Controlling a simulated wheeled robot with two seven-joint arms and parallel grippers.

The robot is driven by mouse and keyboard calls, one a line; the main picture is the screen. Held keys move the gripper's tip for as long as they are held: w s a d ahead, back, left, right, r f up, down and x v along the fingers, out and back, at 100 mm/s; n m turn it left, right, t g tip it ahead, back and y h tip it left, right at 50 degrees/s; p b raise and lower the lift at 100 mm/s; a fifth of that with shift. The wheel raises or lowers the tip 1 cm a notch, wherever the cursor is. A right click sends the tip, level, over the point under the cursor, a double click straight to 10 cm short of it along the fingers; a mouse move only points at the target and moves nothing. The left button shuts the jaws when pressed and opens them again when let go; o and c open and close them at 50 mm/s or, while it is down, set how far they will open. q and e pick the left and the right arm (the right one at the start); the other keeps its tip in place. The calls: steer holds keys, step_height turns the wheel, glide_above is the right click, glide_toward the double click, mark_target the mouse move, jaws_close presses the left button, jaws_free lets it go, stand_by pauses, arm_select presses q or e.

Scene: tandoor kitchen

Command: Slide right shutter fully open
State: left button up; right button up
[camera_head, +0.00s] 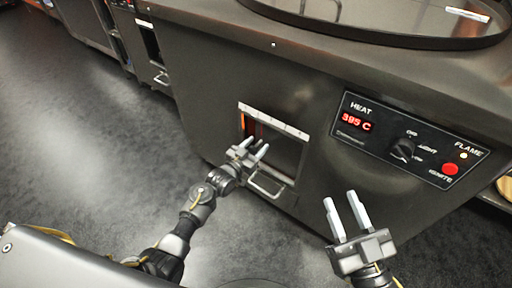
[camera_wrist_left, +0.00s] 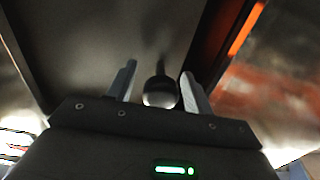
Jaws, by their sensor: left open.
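A dark shutter panel (camera_head: 284,153) fills most of the framed opening in the front of the tandoor cabinet. A narrow orange-lit gap shows at the opening's left side. My left gripper (camera_head: 255,147) is open in front of the opening. In the left wrist view its fingers (camera_wrist_left: 157,85) stand on either side of a round shiny knob (camera_wrist_left: 160,92) on the dark panel (camera_wrist_left: 95,45). Whether they touch it is unclear. My right gripper (camera_head: 341,200) is open and empty, before the cabinet at the lower right.
A control panel (camera_head: 405,140) with a heat display, dial and red ignite button is right of the opening. A loop handle (camera_head: 266,187) sits below the opening. A large round rim (camera_head: 380,35) is on the cabinet top. Floor at left is clear.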

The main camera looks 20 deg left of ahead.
arm_select(q)
steer(key=shift+w, duration=0.1)
arm_select(e)
steer(key=shift+r, duration=0.1)
arm_select(q)
jaws_close()
